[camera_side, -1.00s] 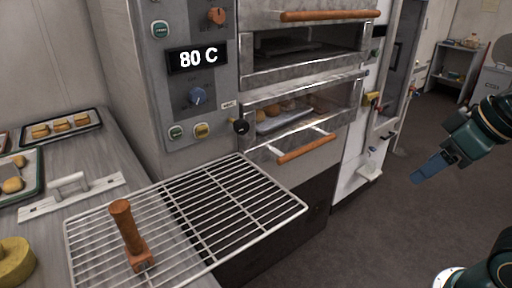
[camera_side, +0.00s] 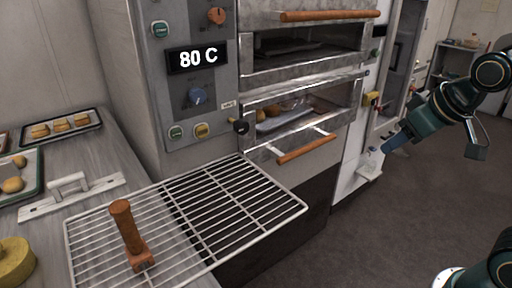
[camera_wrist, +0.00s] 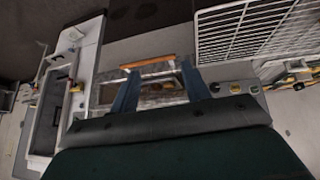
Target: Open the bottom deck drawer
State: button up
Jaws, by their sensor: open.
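The bottom deck drawer (camera_side: 262,152) of the oven has a grey metal front and an orange-brown wooden handle (camera_side: 306,149) on metal brackets. A tray with several pastries (camera_side: 285,114) shows inside the deck. My gripper (camera_side: 386,149) is to the right of the handle in the side view, apart from it, with blue fingers pointing left and down. In the wrist view the two fingers of my gripper (camera_wrist: 160,68) are spread and empty. The handle (camera_wrist: 147,61) shows beyond and between the fingertips there. Nothing is held.
The upper deck has its own wooden handle (camera_side: 330,15). A wire rack (camera_side: 245,205) with a wooden-handled tool (camera_side: 127,230) on it juts out left of the drawer front. A white cabinet (camera_side: 352,165) stands right of the oven. The floor in front is clear.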

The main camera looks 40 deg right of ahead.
jog(key=w+d+f+n+t+h, duration=0.1)
jog(key=w+d+f+h, duration=0.3)
jog(key=w+d, duration=0.5)
jog(key=w+d+f+n+t+h, duration=0.25)
jog(key=w+d+f, duration=0.3)
jog(key=w, duration=0.65)
jog(key=w+f+n+t+y, duration=0.1)
jog(key=w+f+n+t, duration=0.1)
jog(key=f+n, duration=0.4)
jog(key=w+a+f+n+t+y, duration=0.1)
jog(key=w+f+n, duration=0.3)
jog(key=f, duration=0.6)
jog(key=shift+w+a+f+n+t, duration=0.15)
jog(key=shift+f+n+t, duration=0.1)
jog(key=shift+n+t, duration=0.6)
jog(key=shift+w+d+f, duration=0.1)
jog(key=shift+w+d, duration=0.1)
jog(key=shift+w, duration=0.05)
jog(key=x, duration=1.3)
